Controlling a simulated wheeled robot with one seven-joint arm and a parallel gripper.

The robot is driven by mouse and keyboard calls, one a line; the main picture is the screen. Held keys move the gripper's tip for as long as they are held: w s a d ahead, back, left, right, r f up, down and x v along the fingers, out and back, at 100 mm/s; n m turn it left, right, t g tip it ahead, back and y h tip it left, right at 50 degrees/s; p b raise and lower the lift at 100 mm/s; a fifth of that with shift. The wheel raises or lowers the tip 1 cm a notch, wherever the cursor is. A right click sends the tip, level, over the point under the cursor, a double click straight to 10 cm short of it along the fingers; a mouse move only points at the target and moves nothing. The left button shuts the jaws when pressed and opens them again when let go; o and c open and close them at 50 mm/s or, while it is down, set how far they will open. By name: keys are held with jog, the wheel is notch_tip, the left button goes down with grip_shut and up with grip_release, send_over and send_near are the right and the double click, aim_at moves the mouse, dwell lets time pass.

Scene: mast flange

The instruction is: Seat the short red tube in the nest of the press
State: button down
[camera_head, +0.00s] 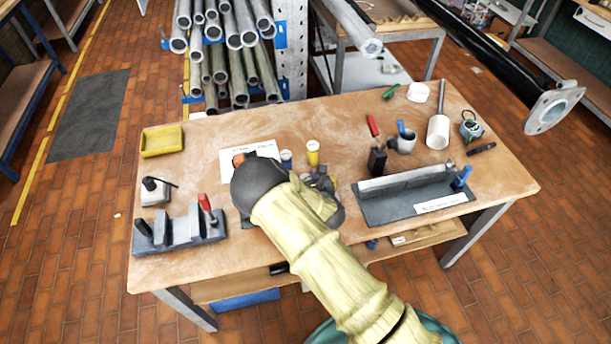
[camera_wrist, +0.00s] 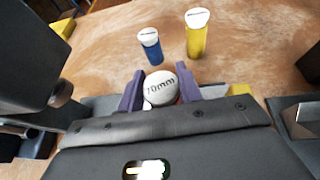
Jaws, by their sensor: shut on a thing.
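My gripper (camera_wrist: 161,80) has its purple fingers shut on a short tube (camera_wrist: 161,88) with a white round end marked 70mm. Little of the tube's side shows, so its red colour is hard to confirm. In the head view my gripper (camera_head: 325,188) is low over the middle of the bench, mostly behind my wrist, and the held tube is hidden there. A grey fixture with upright blocks and a red handle (camera_head: 178,233) stands at the bench's front left; it may be the press. I cannot make out its nest.
A blue tube (camera_wrist: 150,45) and a yellow tube (camera_wrist: 196,38) stand upright just beyond my fingers. A yellow tray (camera_head: 162,141) sits back left. A dark plate with a long rail (camera_head: 375,207) lies to the right, with cups and tools behind it on the bench (camera_head: 220,108).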

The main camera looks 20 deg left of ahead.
jog(key=shift+w+d, duration=0.1)
jog(key=shift+d, duration=0.15)
jog(key=c, duration=1.3)
grip_release()
jog(key=o, duration=0.4)
jog(key=shift+s+a, duration=0.2)
jog(key=shift+c, duration=0.2)
jog(key=shift+s, duration=0.15)
jog(key=b+v, duration=0.3)
jog(key=v, duration=0.8)
jog(key=shift+s+d, duration=0.25)
jog(key=shift+d, duration=0.1)
jog(key=shift+r, duration=0.1)
